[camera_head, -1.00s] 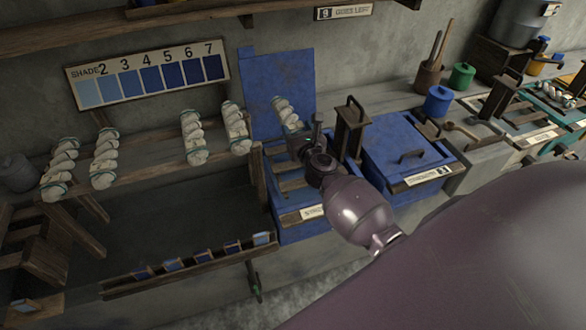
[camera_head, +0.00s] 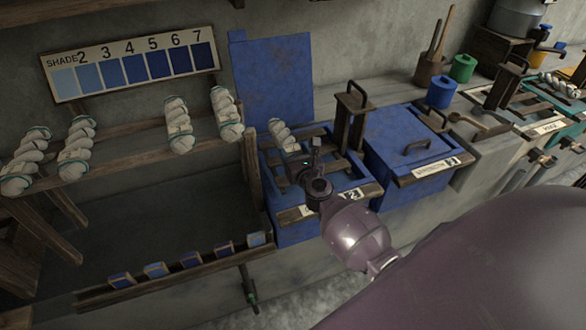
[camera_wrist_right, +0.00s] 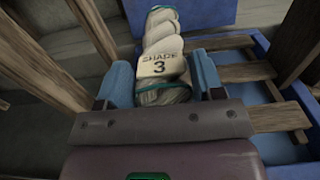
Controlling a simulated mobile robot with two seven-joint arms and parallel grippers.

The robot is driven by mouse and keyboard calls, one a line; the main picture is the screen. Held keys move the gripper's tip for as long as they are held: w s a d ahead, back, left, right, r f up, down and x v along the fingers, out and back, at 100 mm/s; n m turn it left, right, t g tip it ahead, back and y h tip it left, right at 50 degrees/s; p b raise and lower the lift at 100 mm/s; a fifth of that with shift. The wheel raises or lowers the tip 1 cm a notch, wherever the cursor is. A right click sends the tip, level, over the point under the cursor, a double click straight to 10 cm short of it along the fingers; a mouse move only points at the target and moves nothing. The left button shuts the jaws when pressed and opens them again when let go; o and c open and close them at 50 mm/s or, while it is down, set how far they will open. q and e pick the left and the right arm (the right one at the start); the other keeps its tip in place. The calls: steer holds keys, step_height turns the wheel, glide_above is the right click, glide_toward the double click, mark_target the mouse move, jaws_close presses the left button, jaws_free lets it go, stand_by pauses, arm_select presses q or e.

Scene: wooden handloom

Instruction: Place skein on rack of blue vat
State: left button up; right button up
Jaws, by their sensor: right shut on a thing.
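A white twisted skein (camera_head: 281,133) with a teal tie is in my right gripper (camera_head: 307,160). In the right wrist view the skein (camera_wrist_right: 160,45) carries a tag reading "SHADE 3" and sits between the two blue fingers of the right gripper (camera_wrist_right: 164,85). The open blue vat (camera_head: 287,232) has a wooden slatted rack (camera_head: 330,168) across its top. The skein is over the left back part of the rack; I cannot tell if it touches the slats. The rack also shows in the right wrist view (camera_wrist_right: 230,73). My left gripper is not in view.
Several white skeins (camera_head: 181,125) hang on a wooden rail at the left. A blue lid panel (camera_head: 272,80) stands behind the vat. A wooden post with a handle (camera_head: 352,105) rises at the rack's right. A closed blue vat (camera_head: 410,135) is beside it.

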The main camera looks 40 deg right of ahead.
steer(key=shift+f, duration=0.4)
step_height(320, 180, down, 3)
steer(key=b, duration=0.2)
steer(key=shift+f+b, duration=0.1)
steer(key=shift+b, duration=0.3)
steer(key=shift+f, duration=0.3)
steer(key=shift+b, duration=0.3)
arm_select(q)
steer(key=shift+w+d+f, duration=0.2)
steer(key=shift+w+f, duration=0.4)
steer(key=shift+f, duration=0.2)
arm_select(e)
steer(key=shift+r, duration=0.1)
steer(key=shift+f, duration=0.2)
steer(key=o, duration=1)
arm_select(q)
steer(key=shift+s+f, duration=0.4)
